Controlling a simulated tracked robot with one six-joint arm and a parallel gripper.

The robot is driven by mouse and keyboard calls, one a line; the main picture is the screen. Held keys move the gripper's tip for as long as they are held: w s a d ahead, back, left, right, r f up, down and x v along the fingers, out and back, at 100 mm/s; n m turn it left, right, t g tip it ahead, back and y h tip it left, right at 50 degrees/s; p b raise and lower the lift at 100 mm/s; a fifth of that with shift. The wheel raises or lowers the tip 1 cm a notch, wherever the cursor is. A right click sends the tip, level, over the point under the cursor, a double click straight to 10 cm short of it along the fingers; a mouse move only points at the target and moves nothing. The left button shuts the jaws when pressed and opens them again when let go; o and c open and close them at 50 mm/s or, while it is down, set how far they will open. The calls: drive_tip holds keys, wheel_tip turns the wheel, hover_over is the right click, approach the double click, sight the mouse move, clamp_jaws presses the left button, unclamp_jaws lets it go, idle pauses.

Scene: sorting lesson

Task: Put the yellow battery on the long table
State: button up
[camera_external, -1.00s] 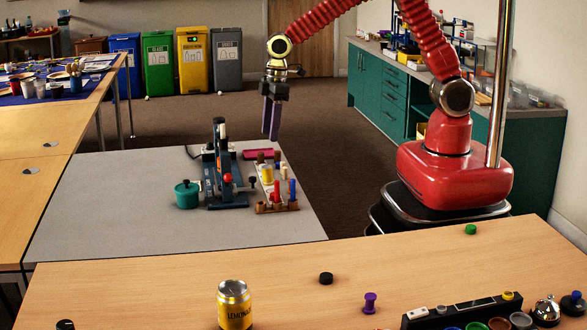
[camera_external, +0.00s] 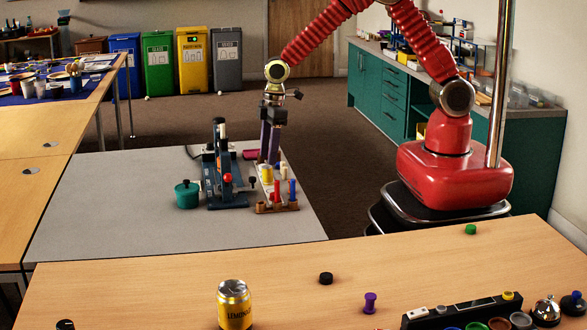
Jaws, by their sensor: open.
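A yellow cylinder (camera_external: 266,174), which looks like the yellow battery, stands upright in a wooden rack (camera_external: 277,208) on the grey-topped table (camera_external: 110,205). My gripper (camera_external: 268,160) points down with its purple fingers open, just above or behind the yellow cylinder. I cannot tell whether the fingertips touch anything in the rack. A long wood-topped table (camera_external: 190,275) fills the foreground.
Red and blue pegs (camera_external: 291,190) stand in the rack beside the cylinder. A dark blue press (camera_external: 222,180) and a teal pot (camera_external: 187,194) are to its left. A lemonade can (camera_external: 234,304), black cap (camera_external: 326,278) and purple spool (camera_external: 370,303) stand on the front table.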

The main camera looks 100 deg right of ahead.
sight(268, 166)
drive_tip(key=shift+f, duration=0.75)
drive_tip(key=shift+w+f, duration=0.15)
drive_tip(key=shift+f, duration=1.15)
drive_tip(key=shift+w+f, duration=0.1)
drive_tip(key=shift+f, duration=1.2)
clamp_jaws()
